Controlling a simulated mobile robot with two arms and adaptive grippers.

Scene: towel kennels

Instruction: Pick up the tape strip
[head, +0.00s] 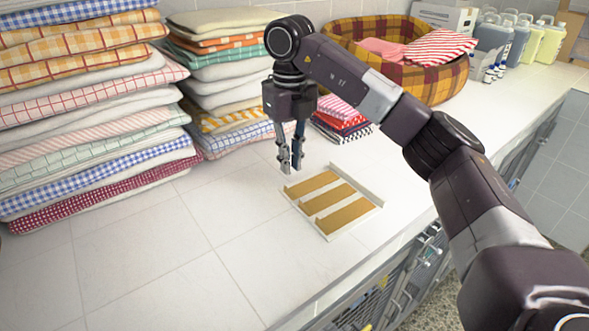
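Three flat golden-brown strips lie side by side in a shallow white tray (374,207) on the light counter; they look like the tape strips. The upper strip (310,184), the middle strip (328,199) and the lower strip (346,216) are all uncovered. My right gripper (291,170) points down, just beyond the upper left corner of the tray and apart from the strips. Its two fingers stand a little apart, with nothing visible between them. My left gripper is not in view.
Tall stacks of folded towels (85,110) and (215,75) stand at the left and back. A small folded pile (340,122) and a plaid basket (440,80) are behind the gripper. Bottles (525,40) stand at the back right. The counter left of the tray is clear.

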